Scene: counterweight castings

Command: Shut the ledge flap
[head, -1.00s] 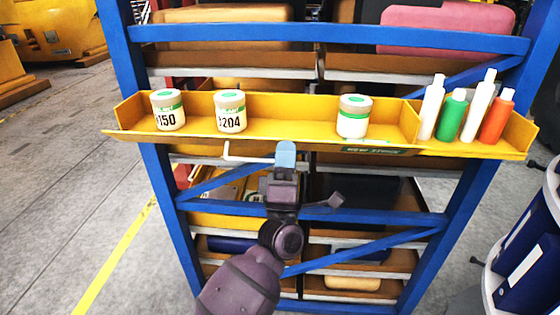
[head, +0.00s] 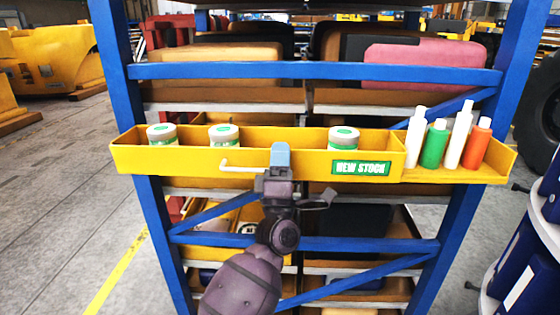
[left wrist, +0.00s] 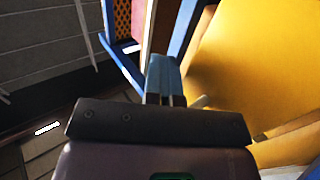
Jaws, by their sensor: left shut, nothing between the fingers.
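The ledge flap (head: 312,166) is the yellow front panel of the ledge's long left section, with a green "NEW STOCK" label. It stands up or nearly so, hiding the lower parts of the jars; I cannot tell whether a small gap stays at its top edge. Its pale bar handle (head: 238,166) is on its front. My left gripper (head: 281,155) is shut and empty, its blue fingers in front of the flap just right of the handle. In the left wrist view the fingers (left wrist: 162,75) are beside a yellow panel; contact is unclear. My right gripper is not in view.
Several jars, one of them a white jar (head: 343,138), stand behind the flap. Bottles, including a green bottle (head: 434,145), stand in the right section. A blue rack frame (head: 320,71) surrounds the ledge. Blue drums (head: 528,240) stand at the lower right. Floor is clear at left.

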